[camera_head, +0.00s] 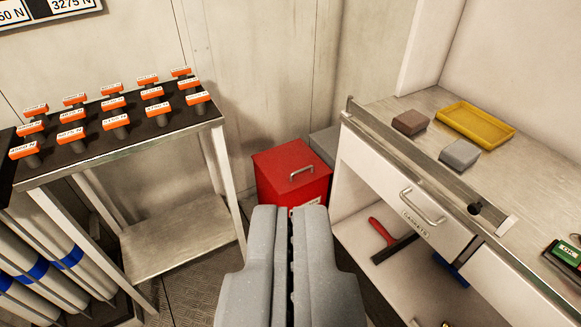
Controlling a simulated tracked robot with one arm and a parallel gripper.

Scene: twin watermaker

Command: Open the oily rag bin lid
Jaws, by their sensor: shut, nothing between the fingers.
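A red bin (278,190) stands on the floor at the back, between the metal stand and the white bench. Its red lid (290,160) is down and has a silver handle (302,173) on top. A white label shows on its front, partly hidden by my gripper. My gripper (291,212) is shut and empty in the lower middle of the view. Its tips appear in front of the bin, below the lid handle in the picture. I cannot tell how far they are from the bin.
A metal stand (118,154) with several orange-topped items is on the left. A white bench (375,185) with a drawer and open shelf is on the right; sponges and a yellow tray (477,124) lie on it. A grey box (325,144) stands behind the bin.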

